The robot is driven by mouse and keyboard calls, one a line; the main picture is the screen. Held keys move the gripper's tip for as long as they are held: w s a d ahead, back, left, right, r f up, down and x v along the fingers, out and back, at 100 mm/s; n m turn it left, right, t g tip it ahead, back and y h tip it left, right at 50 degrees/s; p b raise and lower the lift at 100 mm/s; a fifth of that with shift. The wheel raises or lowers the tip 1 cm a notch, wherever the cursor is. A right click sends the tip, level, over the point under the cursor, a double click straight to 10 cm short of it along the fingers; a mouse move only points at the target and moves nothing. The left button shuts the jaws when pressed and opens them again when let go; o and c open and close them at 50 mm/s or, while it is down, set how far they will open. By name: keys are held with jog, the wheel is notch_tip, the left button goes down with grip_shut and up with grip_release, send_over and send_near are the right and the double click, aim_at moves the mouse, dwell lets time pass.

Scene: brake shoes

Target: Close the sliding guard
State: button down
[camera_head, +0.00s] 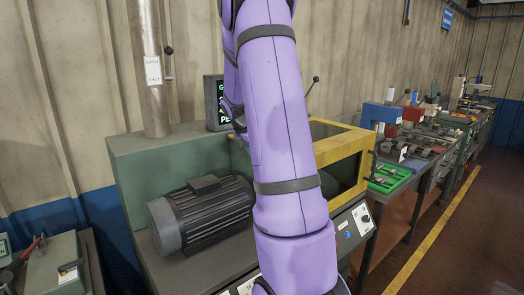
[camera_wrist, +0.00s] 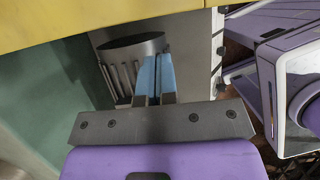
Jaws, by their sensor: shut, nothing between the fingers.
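The sliding guard (camera_head: 346,144) is a yellow frame with dark panes on the right part of the green machine (camera_head: 150,160) in the head view. My purple arm covers its left part, so how far it is slid cannot be told there. In the wrist view a yellow bar (camera_wrist: 90,20), apparently part of the guard, runs across the top. My gripper (camera_wrist: 156,62) is shut and empty, its blue fingers side by side, pointing toward the underside of this bar. Whether they touch it is unclear. In the head view the gripper is hidden behind my arm.
A dark motor (camera_head: 205,212) sits on the machine's left. A grey drum (camera_wrist: 132,48) with several rods is close behind my fingers. A control panel (camera_head: 352,228) is on the machine's front. A bench with a green tray (camera_head: 388,177) stands to the right, beside open floor.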

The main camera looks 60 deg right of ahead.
jog(key=v, duration=1)
jog(key=shift+a, duration=0.2)
jog(key=shift+w, duration=0.1)
jog(key=s+a+r+m+t+y, duration=0.1)
jog(key=s+a+r+m+t, duration=0.2)
jog(key=a, duration=0.8)
jog(key=s+a+r+m+t+y, duration=0.1)
jog(key=s+a+r+m, duration=0.25)
jog(key=a, duration=0.75)
jog(key=s+a+f+m+t+y, duration=0.2)
jog(key=s+a+m, duration=0.6)
jog(key=s+a, duration=0.4)
jog(key=a+f, duration=0.1)
jog(key=a, duration=0.1)
jog(key=shift+a+f+t, duration=0.25)
jog(key=shift+a+t, duration=0.05)
jog(key=shift+a, duration=0.1)
